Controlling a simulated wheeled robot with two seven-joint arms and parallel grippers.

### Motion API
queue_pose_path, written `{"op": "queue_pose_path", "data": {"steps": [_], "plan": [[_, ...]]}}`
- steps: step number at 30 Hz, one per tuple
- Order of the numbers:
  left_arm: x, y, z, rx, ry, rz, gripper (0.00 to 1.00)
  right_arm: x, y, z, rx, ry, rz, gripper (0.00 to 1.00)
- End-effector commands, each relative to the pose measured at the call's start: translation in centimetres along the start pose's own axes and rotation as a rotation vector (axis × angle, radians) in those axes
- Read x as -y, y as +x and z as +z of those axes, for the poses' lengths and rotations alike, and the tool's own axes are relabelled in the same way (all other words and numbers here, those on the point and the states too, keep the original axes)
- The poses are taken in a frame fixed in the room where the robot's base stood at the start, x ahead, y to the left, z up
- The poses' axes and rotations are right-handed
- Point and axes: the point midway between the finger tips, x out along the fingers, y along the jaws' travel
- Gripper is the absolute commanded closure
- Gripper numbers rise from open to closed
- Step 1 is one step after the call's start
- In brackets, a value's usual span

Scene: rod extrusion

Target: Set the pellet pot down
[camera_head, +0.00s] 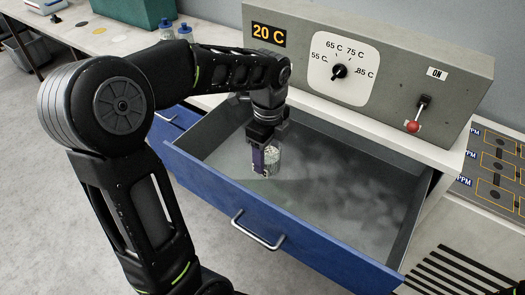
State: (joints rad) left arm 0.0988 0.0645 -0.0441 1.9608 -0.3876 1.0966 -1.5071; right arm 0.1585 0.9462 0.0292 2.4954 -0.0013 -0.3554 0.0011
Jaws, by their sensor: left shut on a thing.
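The pellet pot (274,160) is a small clear pot with pale pellets in it. My left gripper (266,147) points down and is shut on the pot, with a finger covering part of its left side. The pot is upright inside the open blue-fronted drawer (230,203), over the left part of its grey floor. I cannot tell whether its base touches the floor. My right gripper is not in view.
A grey control box (440,80) above the drawer reads 20 C and has a dial (339,71) and a red-tipped switch (412,127) under an ON label. The drawer's right part is clear. Bottles (185,32) and a green box (135,10) stand behind.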

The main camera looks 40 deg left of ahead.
Motion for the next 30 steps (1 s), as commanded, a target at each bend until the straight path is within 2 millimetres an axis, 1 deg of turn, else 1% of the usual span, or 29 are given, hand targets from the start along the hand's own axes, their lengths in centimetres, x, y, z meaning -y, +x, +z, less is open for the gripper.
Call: {"op": "queue_pose_path", "data": {"steps": [5, 8, 11, 15, 18, 21, 25, 27, 30], "plan": [[2.2, 0.4, -3.0, -0.003, -0.195, -0.001, 1.0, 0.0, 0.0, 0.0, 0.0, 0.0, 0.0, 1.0], [3.9, 0.8, -5.7, -0.004, -0.376, 0.0, 1.0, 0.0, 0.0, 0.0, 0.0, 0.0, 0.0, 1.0], [5.6, 1.3, -9.1, -0.005, -0.593, 0.0, 1.0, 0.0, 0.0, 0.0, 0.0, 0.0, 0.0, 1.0], [7.5, 2.1, -14.4, -0.004, -0.917, 0.001, 1.0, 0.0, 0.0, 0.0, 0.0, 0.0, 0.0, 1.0], [8.4, 2.8, -18.1, -0.004, -1.131, 0.001, 1.0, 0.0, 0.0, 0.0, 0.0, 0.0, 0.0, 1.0], [8.8, 3.4, -21.1, -0.003, -1.307, 0.0, 1.0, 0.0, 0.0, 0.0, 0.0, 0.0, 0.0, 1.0], [9.0, 3.9, -23.6, -0.002, -1.462, -0.001, 1.0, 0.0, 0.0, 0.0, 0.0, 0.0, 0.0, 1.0], [9.1, 4.0, -24.3, -0.003, -1.509, -0.001, 1.0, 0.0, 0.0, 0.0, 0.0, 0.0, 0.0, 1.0], [9.1, 4.0, -24.6, -0.003, -1.539, -0.001, 1.0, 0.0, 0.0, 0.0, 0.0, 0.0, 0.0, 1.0]]}}
